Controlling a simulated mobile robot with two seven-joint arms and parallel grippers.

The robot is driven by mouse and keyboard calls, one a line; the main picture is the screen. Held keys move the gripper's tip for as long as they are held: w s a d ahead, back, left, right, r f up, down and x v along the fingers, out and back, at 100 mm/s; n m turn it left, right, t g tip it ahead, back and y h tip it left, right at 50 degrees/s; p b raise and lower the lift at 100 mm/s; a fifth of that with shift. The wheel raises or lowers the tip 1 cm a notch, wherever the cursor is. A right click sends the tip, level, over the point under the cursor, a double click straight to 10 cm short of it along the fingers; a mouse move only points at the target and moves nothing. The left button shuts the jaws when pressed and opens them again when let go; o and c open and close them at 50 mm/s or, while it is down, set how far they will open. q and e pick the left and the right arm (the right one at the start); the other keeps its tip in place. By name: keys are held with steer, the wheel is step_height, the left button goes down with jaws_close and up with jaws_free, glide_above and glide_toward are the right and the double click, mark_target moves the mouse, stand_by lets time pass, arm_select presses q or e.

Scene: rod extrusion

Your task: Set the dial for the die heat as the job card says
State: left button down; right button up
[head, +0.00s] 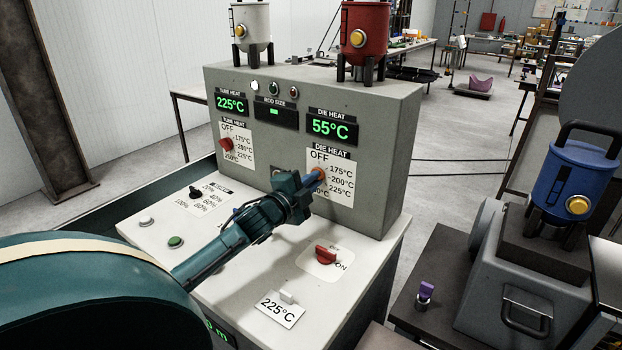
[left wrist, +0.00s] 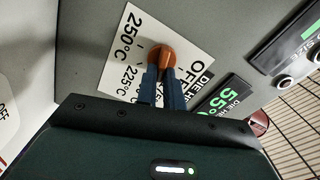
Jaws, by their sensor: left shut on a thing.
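The die heat dial (head: 320,174) is an orange-red knob on the upright panel, partly hidden by my left gripper (head: 312,179). In the left wrist view the two blue fingers are closed on the sides of the dial (left wrist: 161,56). Its scale card (head: 342,196) shows OFF, 175, 200 and 225°C, and 250°C shows in the left wrist view. I cannot tell where the dial points. The die heat display (head: 332,128) reads 55°C. The job card (head: 281,309) on the sloping console reads 225°C. My right gripper is out of view.
A red tube heat dial (head: 226,144) sits left under a display (head: 231,104) reading 225°C. A red OFF/ON switch (head: 326,254), a black percentage knob (head: 195,192) and a green button (head: 176,242) are on the console. A blue canister (head: 566,184) stands at the right.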

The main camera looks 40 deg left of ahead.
arm_select(q)
steer(key=m, duration=0.8)
steer(key=f+m, duration=0.1)
steer(key=m, duration=0.3)
steer(key=shift+a, duration=0.1)
steer(key=shift+m, duration=0.3)
stand_by(0.3)
steer(key=c, duration=1.5)
jaws_free()
steer(key=shift+s, duration=0.1)
steer(key=s, duration=0.4)
steer(key=s+d, duration=0.1)
steer(key=s, duration=0.3)
steer(key=s+b, duration=0.1)
steer(key=s, duration=0.4)
steer(key=shift+d, duration=0.2)
